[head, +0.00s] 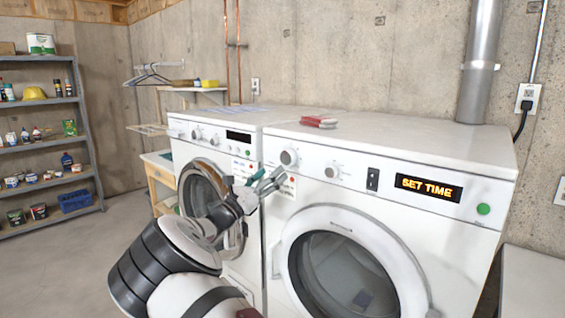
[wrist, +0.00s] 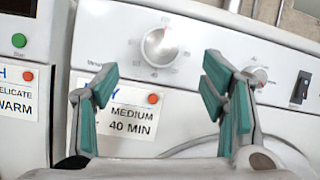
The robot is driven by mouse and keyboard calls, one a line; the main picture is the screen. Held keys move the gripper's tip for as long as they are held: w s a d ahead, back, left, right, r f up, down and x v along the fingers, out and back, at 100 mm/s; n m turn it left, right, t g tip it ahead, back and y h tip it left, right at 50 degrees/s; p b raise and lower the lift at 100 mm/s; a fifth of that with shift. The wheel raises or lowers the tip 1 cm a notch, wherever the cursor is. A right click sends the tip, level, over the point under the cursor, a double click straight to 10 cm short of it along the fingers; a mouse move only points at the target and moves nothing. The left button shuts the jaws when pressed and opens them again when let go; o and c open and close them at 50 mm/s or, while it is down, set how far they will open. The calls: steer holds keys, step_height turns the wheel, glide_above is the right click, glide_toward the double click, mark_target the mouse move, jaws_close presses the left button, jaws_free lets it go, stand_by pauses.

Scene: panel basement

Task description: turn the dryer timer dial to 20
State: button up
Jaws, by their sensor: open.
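The dryer (head: 385,160) is the white machine on the right, and its display (head: 428,187) reads SET TIME. The timer dial (head: 289,157) is the larger round knob at the left of its panel. In the wrist view the dial (wrist: 160,46) is centred, with small numbers around it, a 40 below; its exact setting is too small to read. My gripper (head: 267,179) is in front of the panel, just below and left of the dial. In the wrist view my gripper (wrist: 160,82) is open, its teal-padded fingers spread either side below the dial, with nothing between them.
A smaller knob (wrist: 257,77) and a black switch (wrist: 301,87) are right of the dial. A card (wrist: 125,112) reading MEDIUM 40 MIN is below. The washer (head: 215,140) adjoins on the left. Red cloth (head: 318,122) lies on top of the dryer.

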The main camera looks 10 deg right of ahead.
mark_target(286, 160)
steer(key=x, duration=0.6)
steer(key=shift+w+d+r, duration=0.1)
steer(key=shift+w+d, duration=0.05)
steer(key=shift+d, duration=0.15)
steer(key=c, duration=1.1)
